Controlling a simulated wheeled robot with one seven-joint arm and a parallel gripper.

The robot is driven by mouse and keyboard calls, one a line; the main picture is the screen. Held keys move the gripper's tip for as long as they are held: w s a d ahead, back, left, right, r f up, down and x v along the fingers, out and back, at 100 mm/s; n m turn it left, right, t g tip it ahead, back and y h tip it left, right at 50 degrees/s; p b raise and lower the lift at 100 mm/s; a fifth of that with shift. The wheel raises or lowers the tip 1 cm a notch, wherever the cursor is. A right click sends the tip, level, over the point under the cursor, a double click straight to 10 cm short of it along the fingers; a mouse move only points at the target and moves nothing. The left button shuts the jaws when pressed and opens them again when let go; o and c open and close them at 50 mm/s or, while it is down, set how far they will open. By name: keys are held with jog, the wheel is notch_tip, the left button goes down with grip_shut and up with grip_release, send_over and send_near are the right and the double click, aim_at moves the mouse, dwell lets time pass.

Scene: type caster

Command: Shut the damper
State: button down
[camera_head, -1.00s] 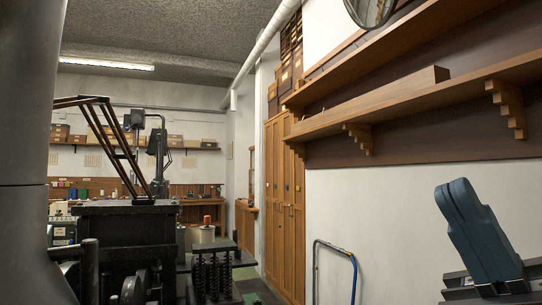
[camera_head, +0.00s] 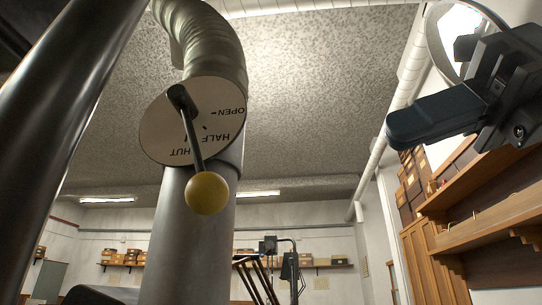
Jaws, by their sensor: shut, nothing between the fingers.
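The damper is a grey vertical flue pipe (camera_head: 190,245) with a round white dial plate (camera_head: 160,125) marked OPEN, HALF and SHUT. A dark lever (camera_head: 192,130) starts at the plate's upper middle and slants down, ending in a yellow ball knob (camera_head: 207,193). The lever crosses the lettering and hides part of the SHUT word. It stands out from the plate, so its exact setting is hard to tell. My gripper (camera_head: 391,131) is at the upper right, its blue-grey fingers shut and empty, pointing left. It is well apart from the knob, to its right and higher in the picture.
A ribbed bent duct (camera_head: 205,45) tops the flue pipe. A thick dark pipe (camera_head: 75,130) slants across the left. Wooden shelves (camera_head: 490,220) line the right wall, behind my gripper. The space between knob and gripper looks clear.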

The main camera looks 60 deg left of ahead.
aim_at(227, 191)
jog(key=s+a+t+p, duration=0.1)
jog(key=s+a, duration=0.2)
jog(key=s+a+f+h+p, duration=0.1)
jog(key=s+a, duration=0.2)
jog(key=a, duration=0.1)
jog(key=s+a+f+t+p, duration=0.1)
jog(key=s+a, duration=0.2)
jog(key=a, duration=0.1)
jog(key=shift+s+t+p, duration=0.25)
jog(key=shift+t+p, duration=0.05)
jog(key=shift+f, duration=0.1)
